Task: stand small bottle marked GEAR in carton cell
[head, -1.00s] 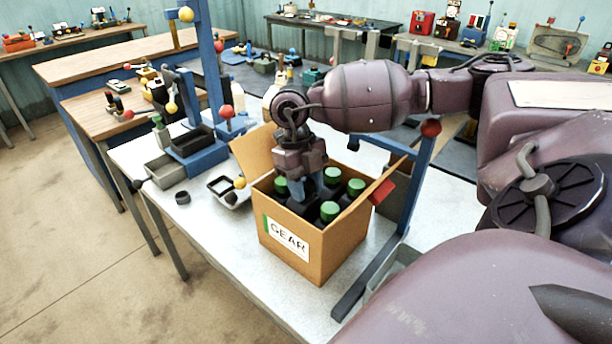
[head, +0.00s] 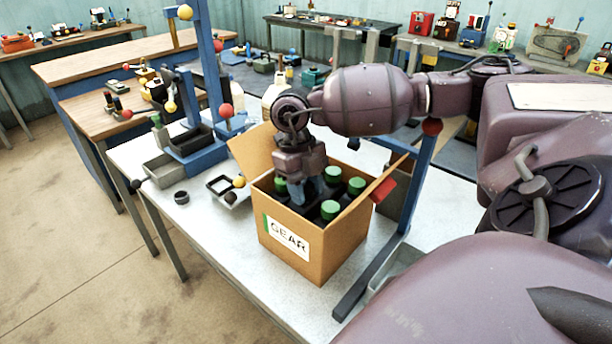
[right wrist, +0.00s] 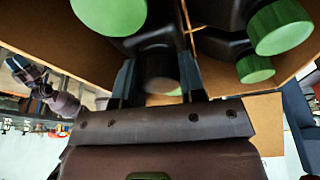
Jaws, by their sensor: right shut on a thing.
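The cardboard carton (head: 320,255) with a white GEAR label stands open on the workbench. Several dark bottles with green caps (head: 329,209) stand inside it. My right gripper (head: 308,194) reaches down into the carton among them. In the right wrist view my right gripper (right wrist: 158,85) is shut on a dark bottle (right wrist: 157,52), held between its two fingers beside the green-capped ones and a cardboard divider. The held bottle's base and any marking on it are hidden. What looks like my left gripper (right wrist: 24,70) shows small at the left edge of the right wrist view; its jaws are unclear.
The carton's flaps (head: 253,150) stand open. A blue post (head: 416,180) rises just right of the carton. A small tray (head: 228,188) and a dark ring (head: 182,198) lie to its left. A pale jug (head: 275,90) stands behind. The bench's front left edge is clear.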

